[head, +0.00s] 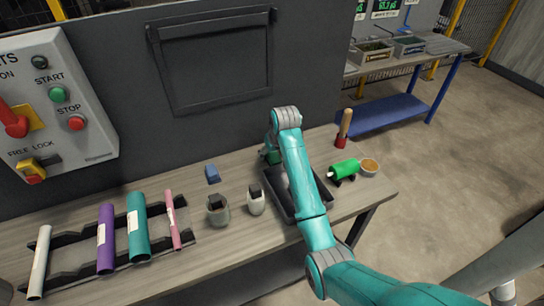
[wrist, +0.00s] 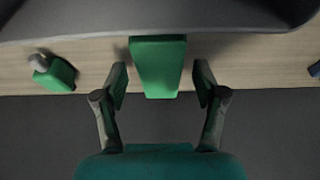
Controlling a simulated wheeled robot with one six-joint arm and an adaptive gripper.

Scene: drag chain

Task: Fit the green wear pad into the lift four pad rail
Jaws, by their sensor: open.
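A green block, which looks like the wear pad (wrist: 158,62), is between the two fingers of my gripper (wrist: 160,84) in the wrist view. My gripper is open, with a visible gap between each finger and the block. The block is over the wooden bench top strip, and its upper end meets a dark shape. In the head view my gripper (head: 270,152) is at the back of the bench beside the dark tray (head: 322,207), mostly hidden by my arm. I cannot pick out the lift four pad rail in either view.
A green roller (head: 344,169) on a stand, an orange-topped cup (head: 369,168) and a red-handled tool (head: 343,130) are right of my arm. A blue block (head: 212,174), a grey jar (head: 218,212) and a white bottle (head: 256,203) are left. Coloured rolls (head: 137,225) lie on a rack.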

